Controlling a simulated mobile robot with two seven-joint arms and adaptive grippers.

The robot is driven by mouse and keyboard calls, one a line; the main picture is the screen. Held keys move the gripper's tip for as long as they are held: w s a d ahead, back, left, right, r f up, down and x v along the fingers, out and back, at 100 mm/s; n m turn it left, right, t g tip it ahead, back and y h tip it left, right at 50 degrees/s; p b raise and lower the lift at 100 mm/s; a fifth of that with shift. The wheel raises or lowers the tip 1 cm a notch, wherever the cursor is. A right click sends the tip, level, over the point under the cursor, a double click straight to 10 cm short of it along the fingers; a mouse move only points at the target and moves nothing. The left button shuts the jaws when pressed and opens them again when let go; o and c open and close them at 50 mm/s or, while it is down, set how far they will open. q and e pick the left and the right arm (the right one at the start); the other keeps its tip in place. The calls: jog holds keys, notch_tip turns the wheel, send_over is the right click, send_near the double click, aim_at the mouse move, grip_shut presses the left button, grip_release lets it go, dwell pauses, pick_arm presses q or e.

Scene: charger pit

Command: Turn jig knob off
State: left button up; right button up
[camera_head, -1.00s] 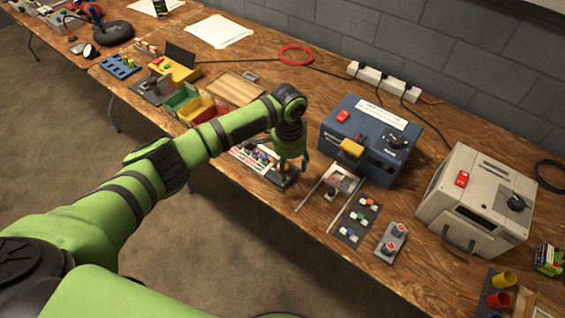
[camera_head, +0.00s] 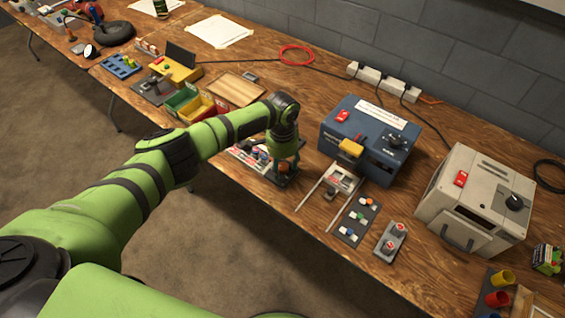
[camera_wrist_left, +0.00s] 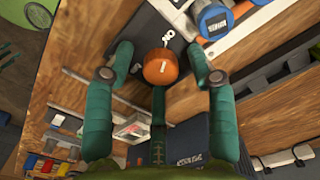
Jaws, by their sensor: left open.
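The jig knob (camera_wrist_left: 160,68) is a round orange knob with a pale index mark, on a black plate (camera_wrist_left: 148,35) with white lettering, in the left wrist view. My left gripper (camera_wrist_left: 160,75) is open, with one teal finger on each side of the knob. Gaps show between the fingers and the knob, and I cannot tell how deep the fingertips reach. In the head view my left gripper (camera_head: 284,160) points down over the dark jig at the table's front edge and mostly hides the knob. My right gripper is not in view.
Blue-capped parts (camera_wrist_left: 213,20) sit close by the right finger. A blue machine (camera_head: 365,140) with a yellow part stands to the right of the gripper, with a metal-railed fixture (camera_head: 340,180) before it. A beige machine (camera_head: 475,200) stands farther right. Red and green bins (camera_head: 197,110) lie left.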

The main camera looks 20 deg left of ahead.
pick_arm(q)
grip_shut()
